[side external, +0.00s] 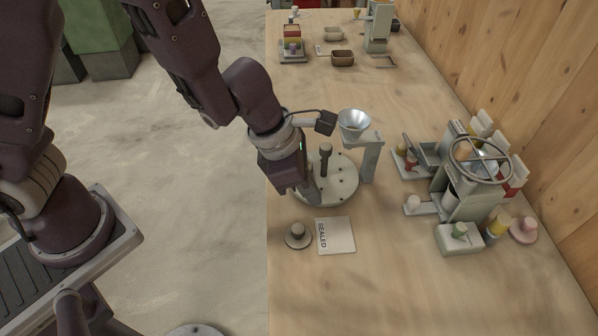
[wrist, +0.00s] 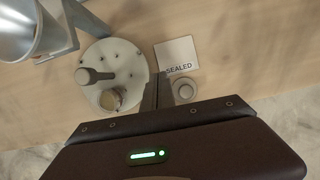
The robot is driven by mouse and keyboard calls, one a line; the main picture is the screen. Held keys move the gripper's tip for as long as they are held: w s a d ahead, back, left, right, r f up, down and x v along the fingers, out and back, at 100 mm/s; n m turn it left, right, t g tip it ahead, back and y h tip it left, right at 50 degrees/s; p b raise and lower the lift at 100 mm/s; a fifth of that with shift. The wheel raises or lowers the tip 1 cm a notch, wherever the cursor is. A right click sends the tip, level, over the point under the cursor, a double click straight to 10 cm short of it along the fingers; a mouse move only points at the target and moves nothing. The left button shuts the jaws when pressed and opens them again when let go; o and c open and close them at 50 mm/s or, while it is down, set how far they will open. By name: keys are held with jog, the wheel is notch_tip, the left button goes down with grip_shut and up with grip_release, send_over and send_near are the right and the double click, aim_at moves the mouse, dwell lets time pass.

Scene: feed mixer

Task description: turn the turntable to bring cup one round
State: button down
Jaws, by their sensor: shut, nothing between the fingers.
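The turntable (side external: 343,187) is a pale round disc with small dark holes, on the wooden table. An upright dark post (side external: 325,158) stands on it and also shows in the wrist view (wrist: 88,76). A round brownish cup-like thing (wrist: 112,98) sits near the disc's edge in the wrist view; no label shows to tell whether it is cup one. My gripper (side external: 312,197) is shut and empty, low at the disc's near left edge. In the wrist view its fingers (wrist: 155,92) are just right of the disc, beside the cup-like thing. I cannot tell whether they touch.
A metal funnel (side external: 354,123) on a stand rises behind the disc. A card marked SEALED (side external: 336,235) and a round knob (side external: 298,233) lie in front. A machine with a handwheel (side external: 481,160) stands right. The table's front is clear.

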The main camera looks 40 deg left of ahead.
aim_at(325, 163)
jog(key=v, duration=0.5)
jog(key=shift+s+d+r, duration=0.25)
jog(key=c, duration=1.9)
grip_release()
jog(key=shift+r, duration=0.1)
jog(key=shift+c, duration=0.2)
jog(key=o, duration=0.7)
jog(key=w+a+f+m+t+y, duration=0.1)
jog(key=w+a+f+m+y, duration=0.1)
jog(key=w+a+m, duration=0.4)
jog(key=shift+w+a+f+m+t+y, duration=0.15)
jog(key=shift+w+a+m+t+y, duration=0.15)
jog(key=shift+a+m+y, duration=0.7)
jog(key=w+a+m+t+h, duration=0.1)
jog(key=w+a+m+t, duration=0.35)
jog(key=w+m, duration=0.6)
jog(key=s+d+m+g+h, duration=0.2)
jog(key=s+m+h, duration=0.8)
jog(key=m, duration=1)
jog(key=shift+h, duration=0.7)
jog(key=x, duration=0.4)
jog(key=r+x, duration=0.1)
jog(key=x, duration=0.1)
jog(key=shift+w+d+f, duration=0.2)
jog(key=shift+d, duration=0.25)
jog(key=shift+w+d+f, duration=0.1)
jog(key=shift+w+d, duration=0.05)
jog(key=shift+d, duration=0.05)
grip_shut()
